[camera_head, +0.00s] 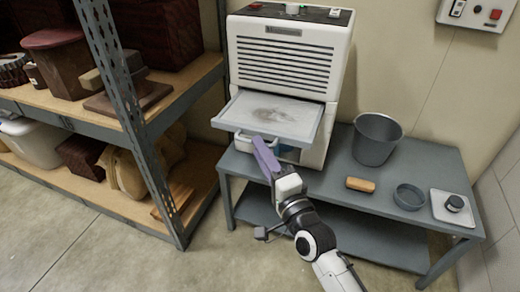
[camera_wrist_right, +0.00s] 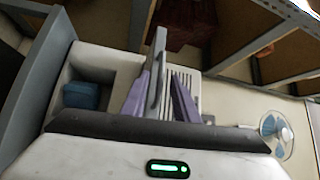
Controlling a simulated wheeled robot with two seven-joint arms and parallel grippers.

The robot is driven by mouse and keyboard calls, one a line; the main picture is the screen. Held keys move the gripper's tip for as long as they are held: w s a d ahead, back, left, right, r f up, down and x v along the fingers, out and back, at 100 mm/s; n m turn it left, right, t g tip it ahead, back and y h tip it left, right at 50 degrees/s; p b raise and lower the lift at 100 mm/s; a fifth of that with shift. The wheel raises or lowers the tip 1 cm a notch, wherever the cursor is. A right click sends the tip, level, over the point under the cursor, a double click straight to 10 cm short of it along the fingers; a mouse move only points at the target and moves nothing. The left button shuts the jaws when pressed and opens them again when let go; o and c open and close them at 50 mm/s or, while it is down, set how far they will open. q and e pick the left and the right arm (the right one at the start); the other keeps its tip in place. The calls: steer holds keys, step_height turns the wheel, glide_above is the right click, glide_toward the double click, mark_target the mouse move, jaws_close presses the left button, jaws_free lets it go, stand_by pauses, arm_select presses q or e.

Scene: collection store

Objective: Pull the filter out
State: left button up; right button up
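The filter (camera_head: 288,133) is a flat, pale grey framed panel with a dusty stain in its middle. It juts out level from the front of the white machine (camera_head: 285,58), below the louvres; its back end is hidden inside. My right gripper (camera_head: 258,142) has its purple fingers at the filter's front edge. In the right wrist view, the filter (camera_wrist_right: 160,48) shows edge-on as a grey strip between the fingers (camera_wrist_right: 161,75). The fingers look apart, with a gap on the right side of the strip. My left gripper is not in view.
The machine stands on a grey table (camera_head: 440,170). To its right are a grey bucket (camera_head: 376,140), a brown brush (camera_head: 360,184), a round dish (camera_head: 409,196) and a white scale-like tray (camera_head: 441,213). A loaded shelf rack (camera_head: 135,110) stands close on the left.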

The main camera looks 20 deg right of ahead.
arm_select(q)
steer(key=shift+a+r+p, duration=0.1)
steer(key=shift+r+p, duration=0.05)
steer(key=shift+p, duration=0.45)
arm_select(e)
steer(key=v, duration=0.9)
steer(key=shift+s, duration=0.15)
